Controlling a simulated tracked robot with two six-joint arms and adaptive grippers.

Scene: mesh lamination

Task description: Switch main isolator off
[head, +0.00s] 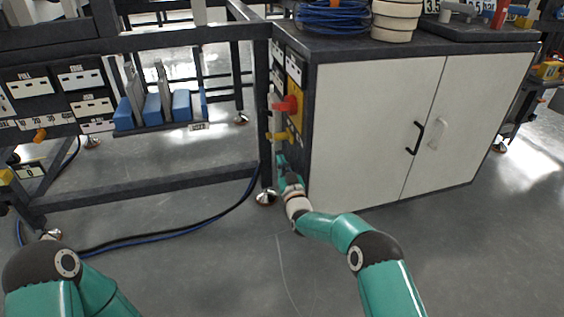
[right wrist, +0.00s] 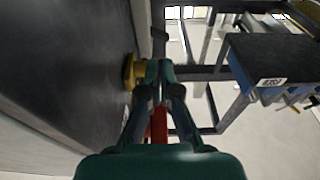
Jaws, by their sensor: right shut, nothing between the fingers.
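A red handle (head: 286,104), which looks like the main isolator, sticks out from a yellow plate (head: 295,112) on the left side of the grey cabinet. A yellow lever (head: 280,136) is just below it. My right gripper (head: 281,160) is shut and empty, pointing up close to the panel, below the yellow lever. In the right wrist view the closed fingertips (right wrist: 159,68) are beside a yellow knob (right wrist: 131,72), with contact unclear. A red part (right wrist: 159,126) shows between the finger linkages. The handle's exact angle is hard to tell. My left gripper is out of view.
The cabinet has white doors (head: 375,125) with a black pull (head: 415,138). A blue cable coil (head: 332,17) lies on top. A dark frame post (head: 263,110) stands close left of the panel. A cable (head: 190,229) runs over the otherwise open floor.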

